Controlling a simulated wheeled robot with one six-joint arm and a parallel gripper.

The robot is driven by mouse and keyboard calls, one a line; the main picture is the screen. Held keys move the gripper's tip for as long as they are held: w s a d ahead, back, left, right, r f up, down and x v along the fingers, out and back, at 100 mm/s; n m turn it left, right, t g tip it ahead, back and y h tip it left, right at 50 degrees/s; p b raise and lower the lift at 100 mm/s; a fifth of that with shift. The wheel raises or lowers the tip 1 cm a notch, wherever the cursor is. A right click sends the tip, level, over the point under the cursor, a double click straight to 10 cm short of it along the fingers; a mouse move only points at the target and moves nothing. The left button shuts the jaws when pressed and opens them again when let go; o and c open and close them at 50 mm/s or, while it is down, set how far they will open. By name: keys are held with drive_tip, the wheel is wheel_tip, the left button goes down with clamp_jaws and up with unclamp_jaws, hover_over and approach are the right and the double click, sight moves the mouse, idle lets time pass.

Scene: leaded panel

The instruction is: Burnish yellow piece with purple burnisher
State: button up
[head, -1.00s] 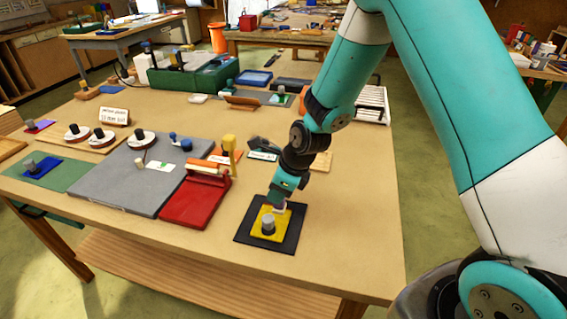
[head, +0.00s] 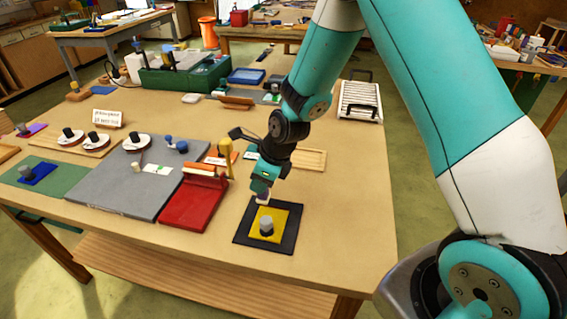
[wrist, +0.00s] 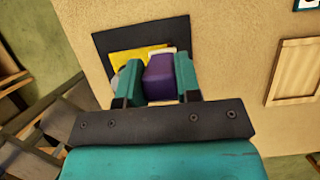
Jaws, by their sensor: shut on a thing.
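The yellow piece (head: 282,218) lies flat on a black square mat (head: 257,242) near the table's front edge. A grey knob (head: 266,226) stands on it. In the wrist view the yellow piece (wrist: 128,57) shows beyond my fingers, with the black mat (wrist: 108,42) around it. My gripper (head: 263,196) is shut on the purple burnisher (wrist: 159,78), which sits between both fingers. The burnisher is at the back edge of the yellow piece, over or against it. Whether its tip touches the piece is hidden.
A red tray (head: 190,212) with a roller and a grey slab (head: 125,182) lie left of the mat. A yellow upright object (head: 227,155) stands behind the tray. A wooden frame (head: 309,159) lies behind right. The table right of the mat is clear.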

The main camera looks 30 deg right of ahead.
drive_tip(key=shift+r+p, duration=1.95)
drive_tip(key=shift+r, duration=0.5)
